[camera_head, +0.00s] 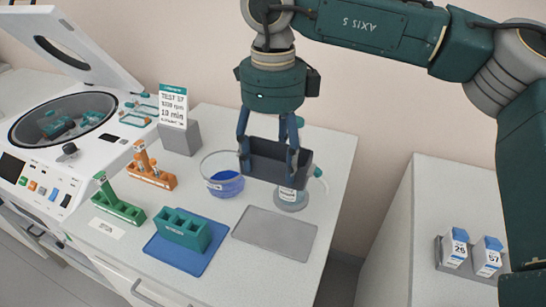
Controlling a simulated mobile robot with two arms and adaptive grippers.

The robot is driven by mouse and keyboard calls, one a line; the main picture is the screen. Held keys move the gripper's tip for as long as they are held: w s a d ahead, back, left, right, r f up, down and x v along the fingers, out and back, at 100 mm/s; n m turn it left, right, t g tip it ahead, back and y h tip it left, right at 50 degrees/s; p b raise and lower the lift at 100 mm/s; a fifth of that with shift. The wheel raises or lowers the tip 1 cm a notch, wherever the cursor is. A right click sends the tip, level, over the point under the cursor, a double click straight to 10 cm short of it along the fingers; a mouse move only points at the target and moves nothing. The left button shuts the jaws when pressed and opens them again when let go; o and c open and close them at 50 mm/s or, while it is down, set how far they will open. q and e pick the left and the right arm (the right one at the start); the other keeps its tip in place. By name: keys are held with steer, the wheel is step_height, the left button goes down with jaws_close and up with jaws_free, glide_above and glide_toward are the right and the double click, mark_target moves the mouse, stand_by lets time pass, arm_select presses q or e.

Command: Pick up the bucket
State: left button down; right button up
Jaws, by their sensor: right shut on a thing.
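The bucket (270,173) is a dark grey open-topped box, roughly level. My right gripper (268,158) points down from above and is shut on it, with a blue finger at its left end and another toward its right end. The bucket appears to hang above the white bench, behind a bare grey mat (275,233). It covers part of a clear bottle (290,198) behind it. My left gripper is out of view.
A teal rack (184,231) sits on a blue mat (165,256). Orange (151,176) and green (117,208) racks stand farther left, beside an open centrifuge (70,150). Two labelled boxes (470,250) stand on the right counter.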

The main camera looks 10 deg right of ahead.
steer(key=shift+r+p, duration=1.5)
steer(key=shift+r, duration=0.9)
